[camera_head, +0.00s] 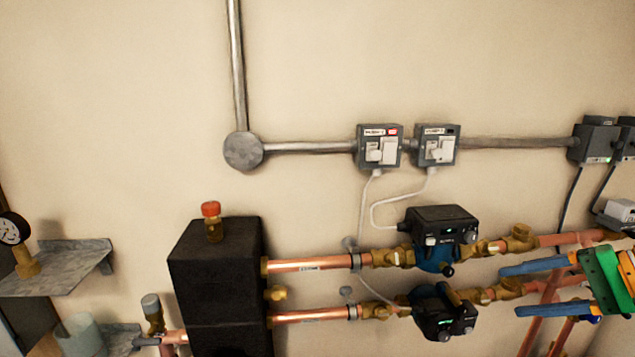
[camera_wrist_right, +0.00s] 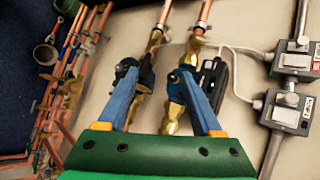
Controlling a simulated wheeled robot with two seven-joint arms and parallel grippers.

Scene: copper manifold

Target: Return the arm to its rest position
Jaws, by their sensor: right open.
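My right gripper (camera_head: 508,291) enters from the right edge in the head view. Its green body and two blue fingers point left, in front of the copper pipes to the right of the pumps. The fingers are apart with nothing held between them. In the right wrist view the right gripper (camera_wrist_right: 154,78) shows both blue fingers spread, with the pumps and brass fittings beyond them. Whether a fingertip touches a pipe cannot be told. My left gripper is not in view.
Upper pump (camera_head: 440,238) and lower pump (camera_head: 442,314) sit on copper pipes from a black block (camera_head: 215,280). Switch boxes (camera_head: 379,147) (camera_head: 436,146) with hanging white cables are above. A shelf (camera_head: 60,268) with a gauge (camera_head: 14,230) is at left.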

